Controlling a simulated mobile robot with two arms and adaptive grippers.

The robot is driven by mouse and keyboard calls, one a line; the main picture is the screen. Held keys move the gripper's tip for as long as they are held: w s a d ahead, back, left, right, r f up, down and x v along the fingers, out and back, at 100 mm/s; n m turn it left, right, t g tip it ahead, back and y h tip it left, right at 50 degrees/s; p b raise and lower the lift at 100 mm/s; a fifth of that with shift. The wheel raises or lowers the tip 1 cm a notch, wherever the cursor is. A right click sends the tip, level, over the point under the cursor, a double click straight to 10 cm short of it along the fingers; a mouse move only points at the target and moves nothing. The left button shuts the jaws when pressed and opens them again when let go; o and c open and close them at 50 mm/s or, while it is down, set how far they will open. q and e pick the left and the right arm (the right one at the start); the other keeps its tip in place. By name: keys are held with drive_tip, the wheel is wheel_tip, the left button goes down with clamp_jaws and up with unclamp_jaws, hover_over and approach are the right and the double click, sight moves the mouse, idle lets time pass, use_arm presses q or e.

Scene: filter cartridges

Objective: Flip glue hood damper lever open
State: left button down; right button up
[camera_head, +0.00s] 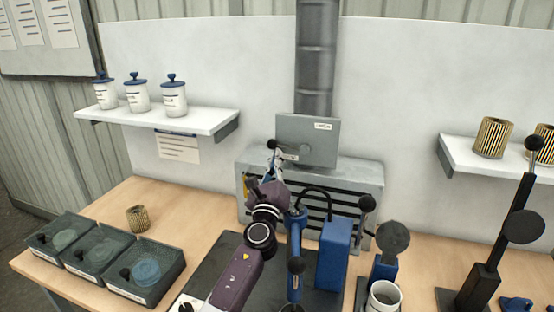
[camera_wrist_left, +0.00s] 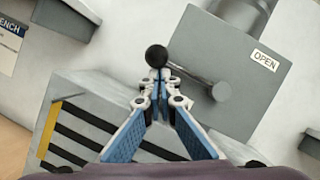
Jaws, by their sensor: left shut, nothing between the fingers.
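The glue hood's grey damper box (camera_head: 318,130) stands on top of the slotted grey hood (camera_head: 345,170), under a dark duct. It also fills the upper right of the left wrist view (camera_wrist_left: 238,60), with an "OPEN" label (camera_wrist_left: 265,61) on its right side. The damper lever (camera_wrist_left: 188,74) is a grey rod from a round pivot (camera_wrist_left: 221,91) leftward to a black ball knob (camera_wrist_left: 156,56). My left gripper (camera_head: 273,160) is shut and empty, its tips (camera_wrist_left: 160,76) right at the knob in the wrist picture. Whether they touch is unclear. My right gripper is out of view.
A blue press-like device (camera_head: 334,250) stands close right of my left arm. Several dark trays (camera_head: 145,270) and a pleated cartridge (camera_head: 138,218) are on the left bench. A shelf (camera_head: 200,122) holds white jars. Black-knobbed stands (camera_head: 480,285) crowd the right.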

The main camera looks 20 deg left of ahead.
sight(294, 119)
use_arm(q)
drive_tip(key=shift+r, duration=0.2)
drive_tip(key=r+m+h, duration=0.1)
drive_tip(key=m, duration=0.1)
drive_tip(key=r+m+p, duration=0.1)
drive_tip(key=m, duration=0.1)
drive_tip(key=r+m+h, duration=0.1)
drive_tip(key=shift+a+m+t+h+p, duration=0.3)
drive_tip(key=shift+m, duration=0.1)
drive_tip(key=r+m+h+p, duration=0.1)
drive_tip(key=m, duration=0.1)
drive_tip(key=shift+r+m, duration=0.15)
drive_tip(key=shift+m, duration=0.15)
drive_tip(key=r+m+h+p, duration=0.1)
drive_tip(key=m, duration=0.1)
drive_tip(key=r+m+h+p, duration=0.1)
drive_tip(key=m, duration=0.1)
drive_tip(key=shift+d, duration=0.3)
drive_tip(key=m+h+p, duration=0.1)
drive_tip(key=d+r+m, duration=0.1)
drive_tip(key=m, duration=0.1)
drive_tip(key=shift+r+m+g+h+p, duration=0.2)
drive_tip(key=shift+m+g+h+p, duration=0.1)
drive_tip(key=shift+g+h+p, duration=0.1)
drive_tip(key=shift+d+r+p, duration=0.8)
drive_tip(key=shift+d+p, duration=0.25)
drive_tip(key=shift+p, duration=0.05)
drive_tip(key=shift+d, duration=0.1)
